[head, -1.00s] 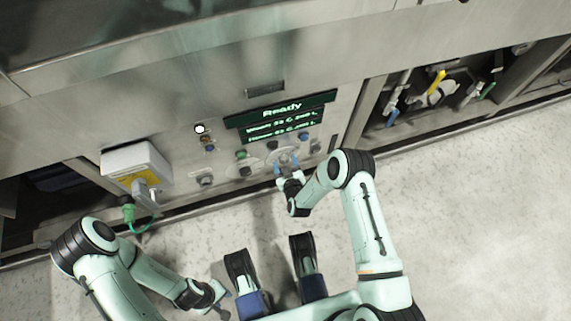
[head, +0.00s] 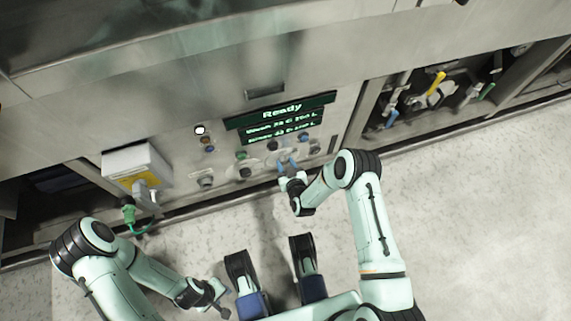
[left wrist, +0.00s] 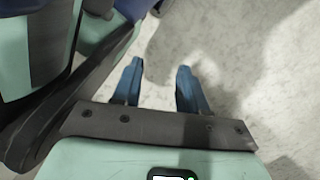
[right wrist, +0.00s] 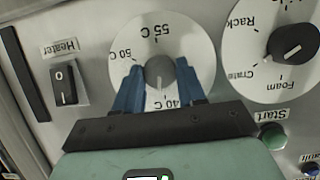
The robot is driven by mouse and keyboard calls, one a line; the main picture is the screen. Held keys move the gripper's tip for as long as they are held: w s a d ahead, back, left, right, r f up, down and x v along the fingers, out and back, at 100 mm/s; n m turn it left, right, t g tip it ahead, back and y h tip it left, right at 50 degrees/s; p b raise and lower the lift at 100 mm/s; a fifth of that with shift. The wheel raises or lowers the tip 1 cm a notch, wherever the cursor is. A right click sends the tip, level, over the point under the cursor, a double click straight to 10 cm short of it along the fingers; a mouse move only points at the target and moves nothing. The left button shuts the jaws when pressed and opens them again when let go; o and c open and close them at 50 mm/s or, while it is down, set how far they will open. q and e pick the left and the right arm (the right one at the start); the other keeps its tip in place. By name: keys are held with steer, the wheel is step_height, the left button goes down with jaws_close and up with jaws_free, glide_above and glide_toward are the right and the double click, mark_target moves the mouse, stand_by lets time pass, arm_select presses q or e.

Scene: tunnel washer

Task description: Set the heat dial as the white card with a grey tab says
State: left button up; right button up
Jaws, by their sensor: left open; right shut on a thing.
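The heat dial (right wrist: 160,71) shows upside down in the right wrist view as a grey knob on a round white plate marked 40 C, 50 C and 55 C. My right gripper (right wrist: 159,80) has its blue fingers on either side of the knob and is shut on it. In the head view the right gripper (head: 287,168) is at the lower part of the panel and covers the dial. My left gripper (head: 221,297) is open and empty over the floor; it also shows in the left wrist view (left wrist: 161,70). I cannot make out the card with a grey tab.
A heater switch (right wrist: 65,84), a Rack/Crate/Foam dial (right wrist: 294,43) and a green start button (right wrist: 272,137) surround the heat dial. A green display (head: 281,112) reads Ready. A white box (head: 133,160) with a plug hangs at the left. The floor is clear.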

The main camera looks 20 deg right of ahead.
steer(key=shift+d+m+y, duration=0.2)
steer(key=shift+m+y, duration=0.4)
steer(key=shift+m, duration=0.3)
steer(key=shift+d+f+m+y, duration=0.1)
steer(key=shift+m+y, duration=0.8)
steer(key=shift+m, duration=0.3)
arm_select(q)
steer(key=shift+s+a+f+b, duration=0.1)
steer(key=shift+s+f+b, duration=0.2)
steer(key=shift+s, duration=0.25)
arm_select(e)
steer(key=shift+f+m+t+y, duration=0.1)
steer(key=shift+m+t+y, duration=0.2)
steer(key=shift+m+y, duration=0.65)
steer(key=shift+m+h, duration=0.25)
steer(key=shift+m, duration=0.1)
steer(key=o, duration=1.1)
steer(key=shift+c, duration=0.2)
steer(key=shift+s, duration=0.1)
arm_select(q)
steer(key=w+d+r+t+p, duration=0.1)
steer(key=w+r+p, duration=0.3)
steer(key=w, duration=0.4)
steer(key=shift+w+r+t, duration=0.2)
steer(key=shift+r+t, duration=0.45)
steer(key=shift+t, duration=0.25)
arm_select(e)
steer(key=v, duration=1.3)
